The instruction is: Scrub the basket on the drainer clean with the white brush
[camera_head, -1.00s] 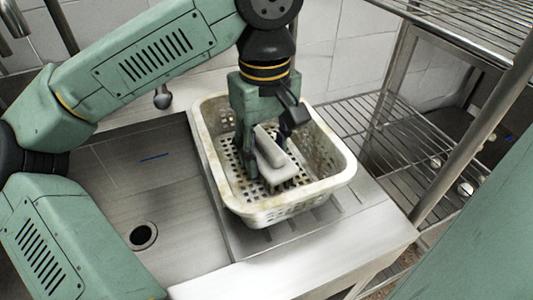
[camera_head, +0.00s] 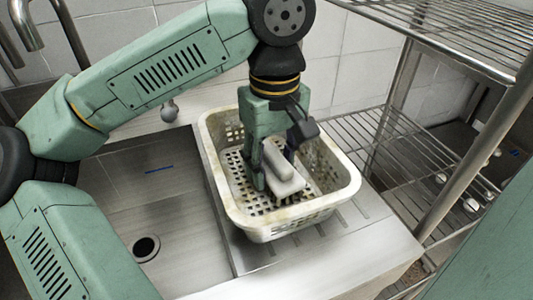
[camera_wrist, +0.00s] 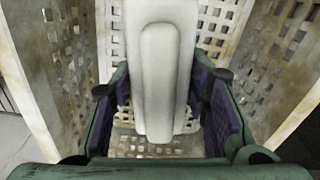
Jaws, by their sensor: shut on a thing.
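The white perforated basket (camera_head: 300,212) stands upright on the steel drainer (camera_head: 352,228). Brownish grime shows on its inner walls, plainest in the wrist view (camera_wrist: 62,70). My gripper (camera_head: 273,164) reaches down inside the basket and is shut on the white brush (camera_head: 284,184). In the wrist view the brush (camera_wrist: 160,75) sits between the two fingers, its long raised handle towards the camera. Its underside is hidden, so I cannot tell whether it touches the basket floor.
A sink basin with a round drain hole (camera_head: 146,248) lies left of the drainer. A steel wire rack (camera_head: 385,150) with posts stands on the right. A tap (camera_head: 24,25) is at the top left, and a tiled wall is behind.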

